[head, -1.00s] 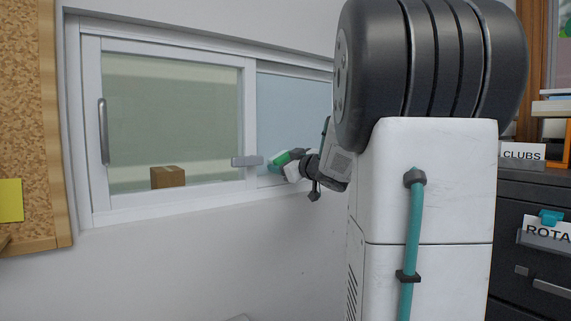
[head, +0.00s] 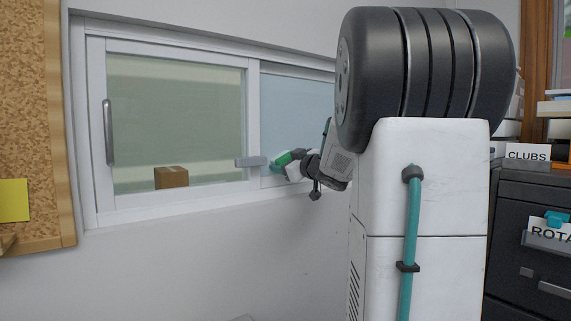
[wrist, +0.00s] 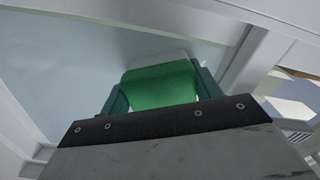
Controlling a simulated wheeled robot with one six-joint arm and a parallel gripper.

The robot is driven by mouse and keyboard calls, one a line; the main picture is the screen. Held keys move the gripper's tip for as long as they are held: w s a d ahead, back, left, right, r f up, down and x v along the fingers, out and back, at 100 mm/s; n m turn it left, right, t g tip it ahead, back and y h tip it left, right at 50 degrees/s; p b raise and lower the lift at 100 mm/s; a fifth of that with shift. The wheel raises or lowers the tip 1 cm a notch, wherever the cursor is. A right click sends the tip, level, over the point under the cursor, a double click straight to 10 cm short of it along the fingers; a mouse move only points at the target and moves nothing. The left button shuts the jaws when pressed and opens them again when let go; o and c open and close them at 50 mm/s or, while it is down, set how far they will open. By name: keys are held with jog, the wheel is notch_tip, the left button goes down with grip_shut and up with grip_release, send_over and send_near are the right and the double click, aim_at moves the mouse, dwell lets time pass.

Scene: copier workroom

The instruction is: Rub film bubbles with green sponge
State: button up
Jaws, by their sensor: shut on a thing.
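The green sponge (head: 284,158) is held in my gripper (head: 281,163), in front of the right part of the window. In the wrist view the sponge (wrist: 160,86) sits between the two teal fingers of my gripper (wrist: 162,90), which are shut on it. A pale strip shows along its far edge. The pale blue film-like pane (head: 297,108) is the right window pane; it also fills much of the wrist view (wrist: 65,65). No bubbles can be made out on it. I cannot tell whether the sponge touches the pane.
A grey bar (head: 250,161) juts at the window's middle post, just left of my gripper. A brown box (head: 171,177) is seen through the left pane, which has a grey handle (head: 108,132). A corkboard (head: 30,110) hangs left; a dark cabinet (head: 533,235) stands right.

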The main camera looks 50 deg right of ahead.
jog(key=shift+s+d, duration=0.25)
jog(key=shift+d, duration=0.65)
jog(key=shift+s+d, duration=0.2)
jog(key=shift+d, duration=0.65)
jog(key=shift+w, duration=0.1)
jog(key=shift+w+a, duration=0.2)
jog(key=shift+a, duration=0.45)
jog(key=shift+w+a, duration=0.2)
jog(key=shift+a, duration=0.5)
jog(key=shift+w+a, duration=0.2)
jog(key=shift+a, duration=0.45)
jog(key=shift+s, duration=0.1)
jog(key=shift+s+a, duration=0.15)
jog(key=shift+a, duration=0.1)
jog(key=shift+d+v, duration=0.15)
jog(key=shift+v, duration=1.2)
jog(key=shift+d+v, duration=0.1)
jog(key=shift+v, duration=1.2)
